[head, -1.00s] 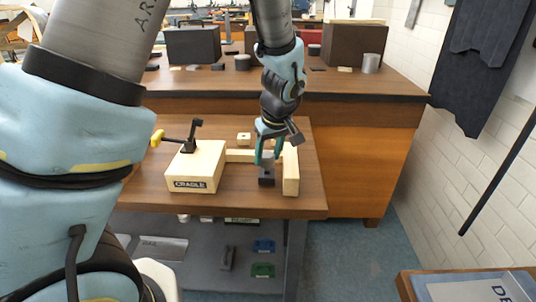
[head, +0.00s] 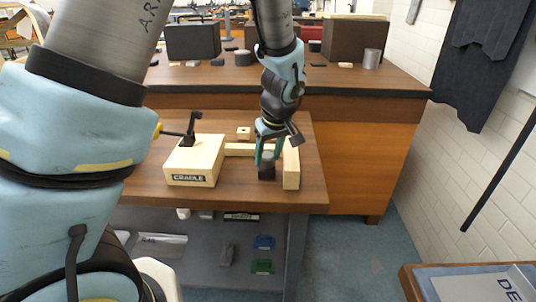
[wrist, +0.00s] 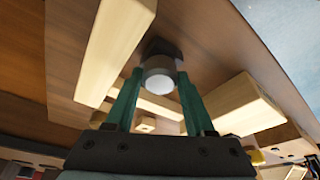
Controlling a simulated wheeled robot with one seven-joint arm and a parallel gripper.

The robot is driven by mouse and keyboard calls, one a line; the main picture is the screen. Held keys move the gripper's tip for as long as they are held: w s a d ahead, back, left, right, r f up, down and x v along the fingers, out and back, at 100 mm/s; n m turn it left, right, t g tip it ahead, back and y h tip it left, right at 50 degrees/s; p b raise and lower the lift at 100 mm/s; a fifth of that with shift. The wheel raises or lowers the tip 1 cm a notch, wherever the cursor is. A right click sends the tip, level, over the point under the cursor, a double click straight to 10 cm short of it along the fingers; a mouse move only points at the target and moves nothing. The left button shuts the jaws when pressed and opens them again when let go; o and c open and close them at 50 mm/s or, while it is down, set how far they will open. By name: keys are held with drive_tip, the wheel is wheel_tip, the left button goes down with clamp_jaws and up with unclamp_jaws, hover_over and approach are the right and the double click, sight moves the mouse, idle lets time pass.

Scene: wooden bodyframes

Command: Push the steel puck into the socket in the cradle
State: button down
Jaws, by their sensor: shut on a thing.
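The wooden cradle (head: 203,157) stands on the table with its label facing front and a black clamp with a yellow handle on top. A wooden bar (head: 239,149) runs from it toward an end block (head: 291,165) on the right. My gripper (head: 267,157) points down beside the end block. Its green fingers are shut on a grey cylinder, apparently the steel puck; in the wrist view the puck (wrist: 158,83) shows between the fingertips. A dark block (head: 266,172) is directly below the puck, seemingly touching it. I cannot make out the socket opening.
A small wooden block with a hole (head: 243,133) lies behind the bar. The table's right edge (head: 325,190) is near the end block. Bare tabletop (head: 235,197) lies in front. A higher bench (head: 350,88) with dark boxes stands behind.

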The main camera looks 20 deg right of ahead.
drive_tip(key=shift+f, duration=0.35)
drive_tip(key=shift+c, duration=0.9)
unclamp_jaws()
drive_tip(key=shift+r, duration=0.1)
drive_tip(key=b+v, duration=0.1)
drive_tip(key=v, duration=0.9)
drive_tip(key=shift+r, duration=0.35)
drive_tip(key=shift+s, duration=0.15)
drive_tip(key=a+f+m+g+p, duration=0.1)
drive_tip(key=a+f+m, duration=0.1)
drive_tip(key=a, duration=2.8)
drive_tip(key=shift+a+f+g+p, duration=0.3)
drive_tip(key=shift+f+g, duration=0.1)
drive_tip(key=shift+f, duration=0.25)
